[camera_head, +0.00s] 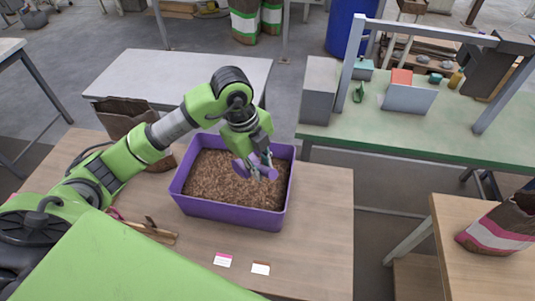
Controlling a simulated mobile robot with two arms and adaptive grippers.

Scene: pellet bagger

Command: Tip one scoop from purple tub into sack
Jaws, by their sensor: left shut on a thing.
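The purple tub (232,210) stands on the wooden table and holds brown pellets. My left gripper (260,168) is over the right part of the tub, shut on a purple scoop (242,171). The scoop is close to the pellet surface; I cannot tell whether it touches it or holds pellets. An open brown sack (122,112) stands at the table's back left, partly hidden by my left arm. Another sack (497,222), brown with pink and white bands, is on a wooden table at the right. My right gripper is not in view.
Two small labels (222,260) (261,268) lie before the tub. A tool with a wooden part (155,232) lies left of them. A green-topped bench (430,140) with a metal frame and small items stands behind right. The wooden table's right side (325,220) is clear.

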